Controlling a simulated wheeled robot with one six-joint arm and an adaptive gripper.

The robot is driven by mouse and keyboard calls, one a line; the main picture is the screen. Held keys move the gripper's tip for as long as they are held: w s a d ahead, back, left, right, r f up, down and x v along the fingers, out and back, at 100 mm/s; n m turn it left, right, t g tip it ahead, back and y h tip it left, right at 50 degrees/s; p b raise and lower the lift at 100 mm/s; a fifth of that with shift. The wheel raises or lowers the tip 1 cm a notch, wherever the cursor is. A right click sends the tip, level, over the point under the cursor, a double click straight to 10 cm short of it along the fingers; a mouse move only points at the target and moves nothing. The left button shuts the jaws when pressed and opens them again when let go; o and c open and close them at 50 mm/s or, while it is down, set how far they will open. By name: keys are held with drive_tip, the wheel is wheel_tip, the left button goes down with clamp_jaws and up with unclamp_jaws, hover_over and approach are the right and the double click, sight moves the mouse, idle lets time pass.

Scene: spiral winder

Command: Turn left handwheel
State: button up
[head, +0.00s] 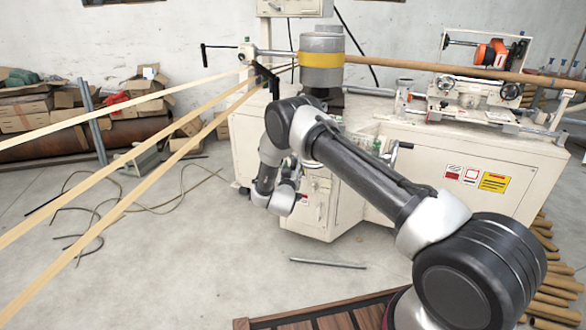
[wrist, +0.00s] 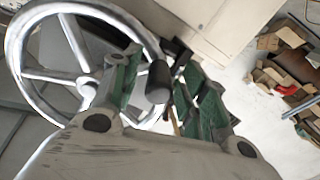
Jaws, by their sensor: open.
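In the wrist view a silver handwheel (wrist: 86,77) with several spokes fills the upper left. Its black handle (wrist: 158,82) sticks out from the rim at the right side. My gripper (wrist: 154,56) is open, with one green-padded finger to the left of the handle and the other to its right. The handle stands between the fingers; I cannot tell whether either finger touches it. In the head view my arm reaches down to the front of the cream machine (head: 345,205), and its links hide this handwheel and my fingertips.
A carriage with small handwheels (head: 510,90) sits on the machine's right top. Pale strips (head: 150,150) run from the winding head to the left. A loose metal rod (head: 328,264) and thin cords lie on the floor. Boxes are stacked at the left wall.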

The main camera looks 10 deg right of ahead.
clamp_jaws()
idle(0.3)
drive_tip(key=w+a+r+m, duration=0.2)
drive_tip(key=a+r+m, duration=0.2)
drive_tip(key=r+m, duration=0.65)
drive_tip(key=s+d+r+m, duration=0.2)
drive_tip(key=d+r+m, duration=0.3)
drive_tip(key=m, duration=0.6)
drive_tip(key=shift+s+r, duration=0.2)
drive_tip(key=shift+r, duration=1.15)
drive_tip(key=shift+d+m, duration=0.1)
drive_tip(key=shift+m, duration=0.15)
